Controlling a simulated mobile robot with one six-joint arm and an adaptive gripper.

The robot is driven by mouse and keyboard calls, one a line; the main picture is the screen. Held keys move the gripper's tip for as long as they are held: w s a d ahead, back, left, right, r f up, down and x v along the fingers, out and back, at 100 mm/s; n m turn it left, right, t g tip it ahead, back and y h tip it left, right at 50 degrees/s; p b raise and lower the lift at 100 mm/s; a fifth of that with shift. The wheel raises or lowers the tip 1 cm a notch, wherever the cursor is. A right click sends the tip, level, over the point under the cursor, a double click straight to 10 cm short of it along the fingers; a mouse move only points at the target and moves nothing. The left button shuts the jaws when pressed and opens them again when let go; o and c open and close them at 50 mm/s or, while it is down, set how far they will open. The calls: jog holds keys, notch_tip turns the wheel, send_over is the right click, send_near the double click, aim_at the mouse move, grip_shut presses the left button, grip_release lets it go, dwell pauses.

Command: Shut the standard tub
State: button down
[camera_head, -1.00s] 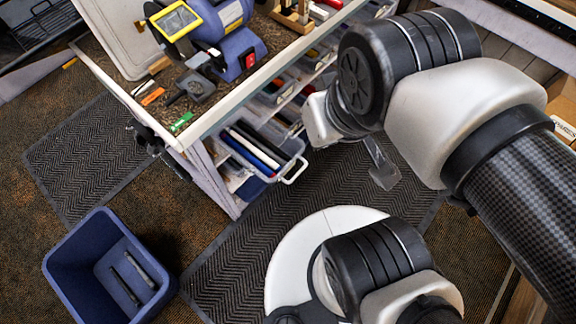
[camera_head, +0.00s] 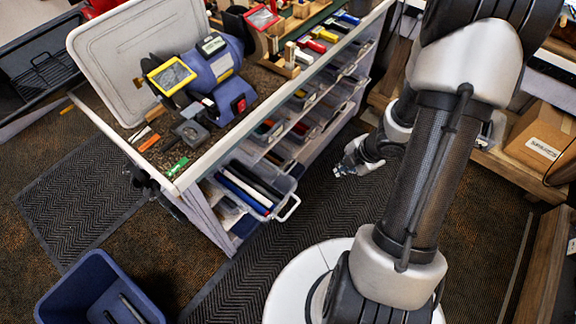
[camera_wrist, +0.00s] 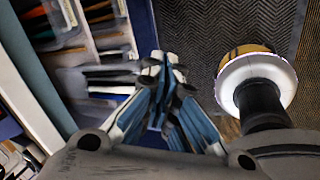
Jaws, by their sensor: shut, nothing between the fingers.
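A clear tub (camera_head: 283,211) with a white handle (camera_head: 290,209) sticks out of the lower front of the bench, holding dark, blue and white grips. It is pulled out, not flush with the other trays. I take it as the standard tub; no label is readable. My gripper (camera_head: 340,171) is right of the handle, above the floor mat, with a visible gap between them in the picture. In the wrist view my gripper (camera_wrist: 163,75) has its fingers together with nothing held. Trays lie left of the fingers there; which one is the tub is unclear.
The bench (camera_head: 195,178) carries a blue machine (camera_head: 222,75) and small tools. Other trays (camera_head: 300,97) sit in its front. A blue bin (camera_head: 80,290) stands at lower left. A cardboard box (camera_head: 541,140) is at right. The dark mat (camera_head: 325,205) before the bench is mostly clear.

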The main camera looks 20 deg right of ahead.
jog(key=s+a+f+n+g+y, duration=0.1)
jog(key=s+a+f+n+y, duration=0.35)
jog(key=s+a+f, duration=0.2)
jog(key=w+a+f+b, duration=0.4)
jog(key=a+f+b, duration=0.2)
jog(key=a+f, duration=0.2)
jog(key=shift+w+a+f+m+y, duration=0.15)
jog(key=shift+w+f+m+y, duration=0.1)
jog(key=shift+m+y, duration=0.1)
jog(key=shift+w, duration=0.1)
